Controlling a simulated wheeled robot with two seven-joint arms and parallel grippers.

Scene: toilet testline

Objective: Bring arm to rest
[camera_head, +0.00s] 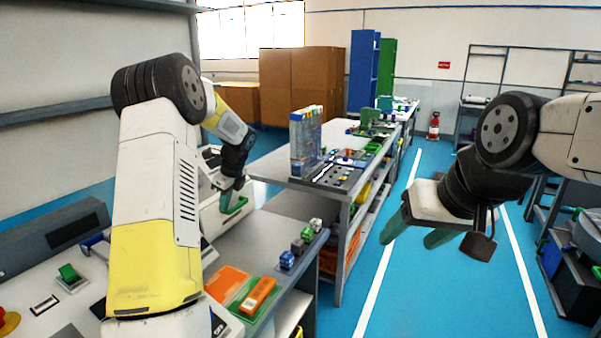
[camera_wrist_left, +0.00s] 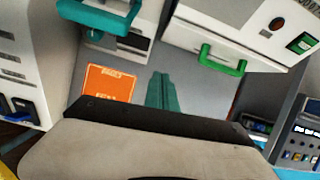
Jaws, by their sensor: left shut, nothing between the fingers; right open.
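My left arm reaches in from the left in the head view. Its left gripper (camera_head: 228,198) hangs beside a white device (camera_head: 212,220) with a green handle (camera_head: 238,205), partly hiding it. In the left wrist view its green fingers (camera_wrist_left: 162,92) are shut together with nothing between them. There the white device's green handle (camera_wrist_left: 222,62) is up and to the right, apart from the fingers. My right gripper (camera_head: 418,234) is at the right over the blue floor, open and empty, its green fingers spread.
An orange tray (camera_head: 228,284) and an orange block (camera_head: 258,294) lie on the near bench; several small parts (camera_head: 298,246) line its edge. A further workbench (camera_head: 342,188) stands between the arms. A red emergency button (camera_head: 7,320) is bottom left. The aisle (camera_head: 440,290) is clear.

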